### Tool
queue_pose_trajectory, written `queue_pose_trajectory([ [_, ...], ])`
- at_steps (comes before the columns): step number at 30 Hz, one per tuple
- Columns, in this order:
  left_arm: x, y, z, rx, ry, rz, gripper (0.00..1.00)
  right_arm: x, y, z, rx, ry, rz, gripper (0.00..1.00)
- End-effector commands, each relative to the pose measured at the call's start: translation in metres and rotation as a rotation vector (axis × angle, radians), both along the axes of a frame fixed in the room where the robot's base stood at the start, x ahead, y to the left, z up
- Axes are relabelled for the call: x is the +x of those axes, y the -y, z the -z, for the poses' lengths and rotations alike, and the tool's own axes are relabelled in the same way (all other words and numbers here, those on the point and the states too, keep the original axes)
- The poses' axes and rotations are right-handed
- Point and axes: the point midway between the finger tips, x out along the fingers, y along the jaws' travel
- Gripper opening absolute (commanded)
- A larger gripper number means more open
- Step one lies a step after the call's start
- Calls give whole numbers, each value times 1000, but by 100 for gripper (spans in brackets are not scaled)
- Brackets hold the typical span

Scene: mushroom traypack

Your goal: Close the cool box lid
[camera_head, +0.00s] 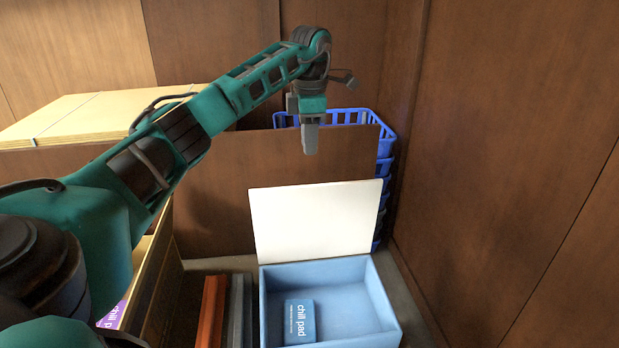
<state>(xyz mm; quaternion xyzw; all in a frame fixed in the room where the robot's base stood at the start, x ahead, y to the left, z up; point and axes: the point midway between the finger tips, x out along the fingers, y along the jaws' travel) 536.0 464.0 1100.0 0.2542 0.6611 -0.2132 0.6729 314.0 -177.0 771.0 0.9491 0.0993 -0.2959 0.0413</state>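The cool box (382,292) is a light blue open box at the bottom centre right. Its white lid (318,222) stands up at the back edge, leaning slightly back, so the box is open. A blue chill pad (300,322) lies inside at the left. My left gripper (311,150) points down and appears above the lid's top edge, apart from it in the picture. Its fingers show as one grey block, so I cannot tell whether they are open or shut. Nothing shows hanging from them. My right gripper is not in view.
A brown panel (215,200) stands behind the lid, with stacked blue crates (388,142) behind it. A wooden wall (520,180) rises close to the right. Orange (212,308) and grey bars lie left of the box. A pale board stack (85,118) is at the left.

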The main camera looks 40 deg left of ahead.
Motion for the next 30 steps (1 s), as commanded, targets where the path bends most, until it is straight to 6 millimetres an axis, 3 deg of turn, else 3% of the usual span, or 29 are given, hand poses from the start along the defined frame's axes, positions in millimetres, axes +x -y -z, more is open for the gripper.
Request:
queue_pose_trajectory([
  [9,2,-3,68,-2,-3,0,21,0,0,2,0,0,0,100],
  [15,3,-3,92,-3,0,0,21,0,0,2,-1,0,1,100],
  [27,4,-4,100,-2,2,0,21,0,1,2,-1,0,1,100],
  [30,4,-4,100,-2,2,1,13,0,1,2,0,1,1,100],
])
